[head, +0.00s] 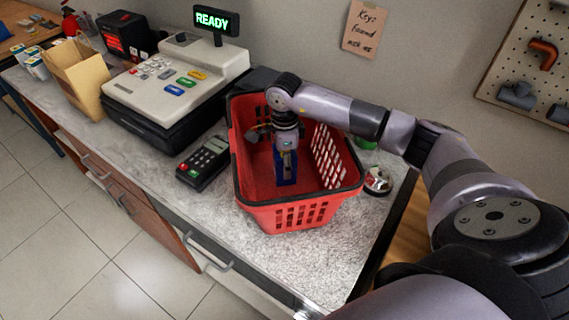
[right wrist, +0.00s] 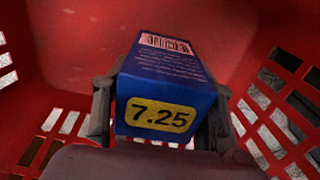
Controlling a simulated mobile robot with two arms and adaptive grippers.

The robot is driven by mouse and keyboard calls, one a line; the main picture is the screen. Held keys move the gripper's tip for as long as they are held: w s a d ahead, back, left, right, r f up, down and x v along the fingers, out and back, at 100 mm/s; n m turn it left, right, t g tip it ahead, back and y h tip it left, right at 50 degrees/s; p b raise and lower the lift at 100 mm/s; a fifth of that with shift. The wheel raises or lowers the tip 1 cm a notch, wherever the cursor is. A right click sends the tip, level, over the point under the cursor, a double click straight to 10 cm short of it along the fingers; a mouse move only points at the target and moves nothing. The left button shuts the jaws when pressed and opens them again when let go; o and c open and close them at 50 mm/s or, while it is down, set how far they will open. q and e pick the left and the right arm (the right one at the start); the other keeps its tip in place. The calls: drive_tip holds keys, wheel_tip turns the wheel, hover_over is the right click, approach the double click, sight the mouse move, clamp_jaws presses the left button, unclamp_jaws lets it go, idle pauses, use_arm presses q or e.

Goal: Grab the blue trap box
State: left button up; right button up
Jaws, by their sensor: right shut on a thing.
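The blue trap box (head: 287,172) is inside the red shopping basket (head: 300,216) on the counter, mostly hidden by my gripper in the head view. In the right wrist view the blue box (right wrist: 168,85) shows a yellow 7.25 price label and a barcode. My right gripper (head: 287,155) reaches down into the basket. Its fingers (right wrist: 160,125) lie on both sides of the box and are shut on it. The basket's walls surround the box and the gripper. My left gripper is not in view.
A card reader (head: 203,162) sits left of the basket. A cash register (head: 175,85) and a paper bag (head: 76,78) stand farther left. A small silver item (head: 377,181) is right of the basket. A pegboard (head: 530,60) hangs on the wall.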

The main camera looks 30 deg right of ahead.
drive_tip(key=shift+c, duration=0.9)
drive_tip(key=shift+r, duration=0.1)
